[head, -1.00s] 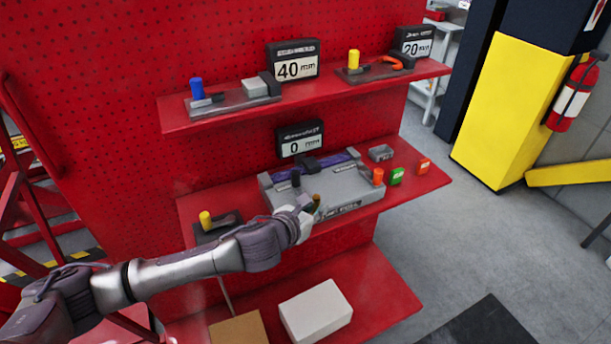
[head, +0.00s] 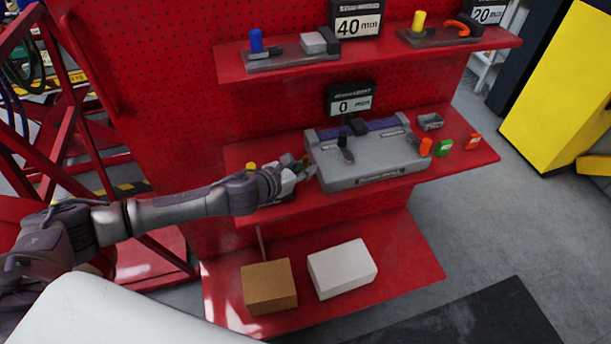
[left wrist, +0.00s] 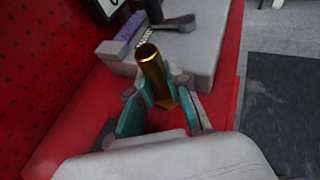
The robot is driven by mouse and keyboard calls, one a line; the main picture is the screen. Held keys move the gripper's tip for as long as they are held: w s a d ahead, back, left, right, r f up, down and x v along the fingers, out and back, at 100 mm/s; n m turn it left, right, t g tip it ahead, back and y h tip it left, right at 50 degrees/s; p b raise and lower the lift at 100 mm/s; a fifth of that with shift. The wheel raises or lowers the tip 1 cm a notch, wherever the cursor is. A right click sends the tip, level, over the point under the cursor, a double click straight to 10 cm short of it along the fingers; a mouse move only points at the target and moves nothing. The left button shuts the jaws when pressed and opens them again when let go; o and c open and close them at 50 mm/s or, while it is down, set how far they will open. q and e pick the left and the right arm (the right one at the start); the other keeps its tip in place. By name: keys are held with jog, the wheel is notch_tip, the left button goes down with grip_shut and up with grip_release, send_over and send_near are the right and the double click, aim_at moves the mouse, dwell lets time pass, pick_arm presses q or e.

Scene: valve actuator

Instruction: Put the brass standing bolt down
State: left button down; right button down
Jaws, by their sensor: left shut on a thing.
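The brass standing bolt (left wrist: 153,70) shows in the left wrist view as a shiny golden cylinder with a dark hollow top. My left gripper (left wrist: 160,104) is shut on it, with teal finger pads on both sides. In the head view my left gripper (head: 303,171) is at the left end of the grey valve actuator unit (head: 375,176), over the middle red shelf. The bolt is hard to make out there. I cannot tell whether its lower end touches the shelf. My right gripper is not in view.
The middle red shelf (head: 465,163) holds a grey tray (head: 430,121), a green block (head: 443,146) and a red-orange block (head: 473,141). A yellow knob (head: 251,166) shows just behind my left arm. A brown box (head: 269,287) and white box (head: 342,268) lie below.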

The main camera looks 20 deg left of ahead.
pick_arm(q)
notch_tip(320, 180, down, 4)
jog(key=shift+d+r, duration=0.1)
jog(key=shift+r, duration=0.1)
jog(key=shift+f, duration=0.2)
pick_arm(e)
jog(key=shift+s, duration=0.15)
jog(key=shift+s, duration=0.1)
pick_arm(q)
jog(key=shift+f, duration=0.15)
jog(key=c, duration=1.4)
grip_release()
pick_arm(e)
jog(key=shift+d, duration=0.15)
